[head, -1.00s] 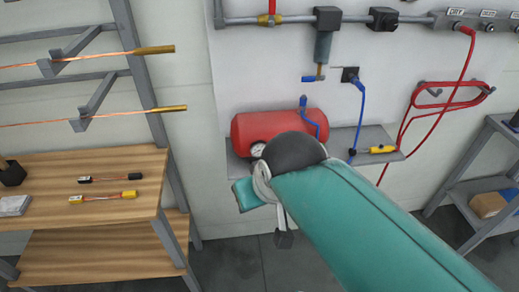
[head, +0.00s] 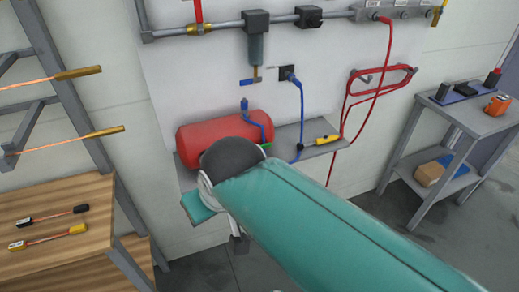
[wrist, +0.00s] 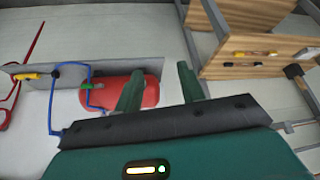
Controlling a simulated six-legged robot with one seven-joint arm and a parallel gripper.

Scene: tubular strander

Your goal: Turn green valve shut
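A small green valve handle (head: 266,147) shows at the right end of the red tank (head: 215,132), close to a blue hose, partly behind my arm in the head view. In the wrist view the green handle (wrist: 88,86) lies by the blue hose at the left part of the red tank (wrist: 148,88). My gripper (wrist: 159,70) is open and empty, its two green fingers spread apart.
The tank sits on a grey wall shelf (head: 305,142) with a yellow tool (head: 326,139). A pipe (head: 290,21) and a red hose (head: 365,80) are above. A wooden bench (head: 55,215) stands left, a grey table (head: 465,115) right. Open floor lies between.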

